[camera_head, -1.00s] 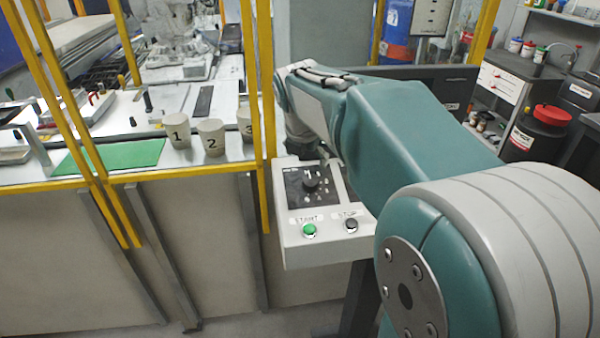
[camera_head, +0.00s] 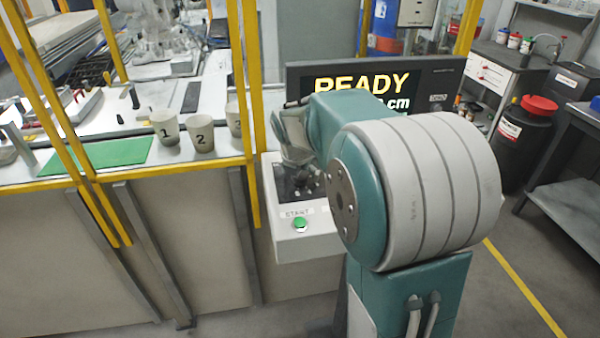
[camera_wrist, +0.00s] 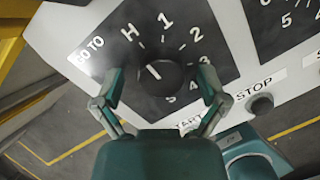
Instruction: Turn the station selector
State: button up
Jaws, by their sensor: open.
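The station selector is a round black knob (camera_wrist: 168,79) on a dark dial plate (camera_wrist: 205,38) marked GO TO, H and 1 to 5, in the wrist view. Its white line points up-left, roughly toward H. My gripper (camera_wrist: 159,76) is open, with one finger on each side of the knob in the picture. I cannot tell whether the fingers touch it. In the head view the dial plate (camera_head: 283,190) lies on the sloped control box (camera_head: 305,248), and my wrist and arm hide most of the knob.
A green START button (camera_head: 300,224) sits on the box's front. A dark STOP button (camera_wrist: 262,104) shows right of the dial. A second numbered dial (camera_wrist: 285,28) is farther right. A yellow post (camera_head: 247,110) stands close left of the box. A display (camera_head: 435,85) reads READY behind my arm.

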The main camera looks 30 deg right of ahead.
jog(key=c, duration=1.2)
jog(key=shift+o, duration=0.2)
